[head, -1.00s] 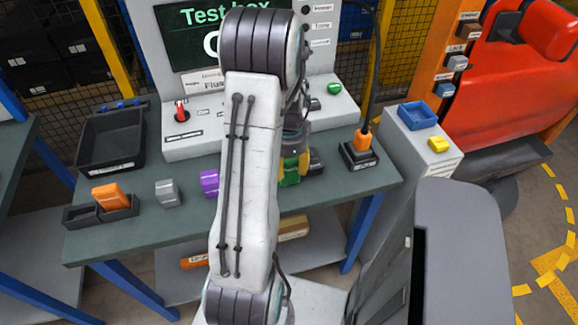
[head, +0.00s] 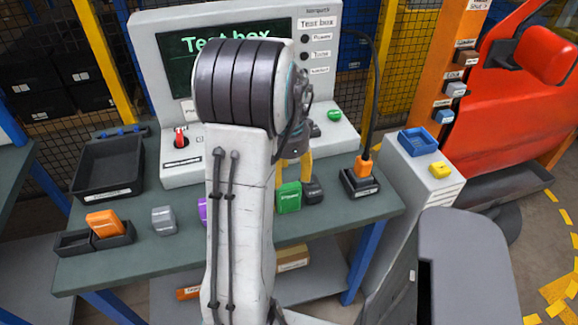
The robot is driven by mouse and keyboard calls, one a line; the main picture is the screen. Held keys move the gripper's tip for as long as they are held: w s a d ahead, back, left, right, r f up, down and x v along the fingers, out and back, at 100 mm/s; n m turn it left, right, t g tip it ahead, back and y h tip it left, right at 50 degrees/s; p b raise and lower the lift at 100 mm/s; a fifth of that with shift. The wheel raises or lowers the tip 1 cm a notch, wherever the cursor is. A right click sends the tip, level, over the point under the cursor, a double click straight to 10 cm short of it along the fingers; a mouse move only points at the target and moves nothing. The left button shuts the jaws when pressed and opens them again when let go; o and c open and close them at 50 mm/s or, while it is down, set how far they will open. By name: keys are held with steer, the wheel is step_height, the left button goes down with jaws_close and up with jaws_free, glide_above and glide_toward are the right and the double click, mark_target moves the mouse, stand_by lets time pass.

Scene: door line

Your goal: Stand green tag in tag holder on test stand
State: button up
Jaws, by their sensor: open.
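The green tag (head: 289,196) is a small block with a pale label, standing on the dark green bench top right of centre. My gripper (head: 293,172) is just above and behind it, with yellow fingers; it is open and empty. My own arm hides part of the gripper and bench. A black two-part holder (head: 72,243), which looks like the tag holder, sits at the bench's left front. An orange block (head: 104,223) leans in its right compartment; the left one looks empty.
A dark block (head: 313,190) stands right beside the green tag. A grey block (head: 163,221) and a partly hidden purple block (head: 202,211) stand to the left. A black tray (head: 107,166), the test box (head: 180,172) and an orange plug in a black base (head: 359,182) surround the bench top.

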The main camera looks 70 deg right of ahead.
steer(key=shift+r+b, duration=0.7)
steer(key=shift+r, duration=1.3)
steer(key=shift+w+a+r, duration=0.1)
steer(key=shift+r, duration=0.05)
steer(key=w+a+r+n+t+h, duration=0.1)
steer(key=w+a+r+n, duration=0.2)
steer(key=w+a+n, duration=1.25)
steer(key=s+a+f+n+t+y, duration=0.1)
steer(key=a+n+t, duration=0.1)
steer(key=a+n, duration=1)
steer(key=a, duration=0.8)
steer(key=shift+s+a+f, duration=0.15)
steer(key=shift+a, duration=0.05)
steer(key=shift+o, duration=1.1)
steer(key=shift+s+a+f+n+t, duration=0.2)
steer(key=shift+s+a+n+t, duration=0.15)
steer(key=shift+a+n, duration=0.45)
steer(key=shift+d, duration=0.3)
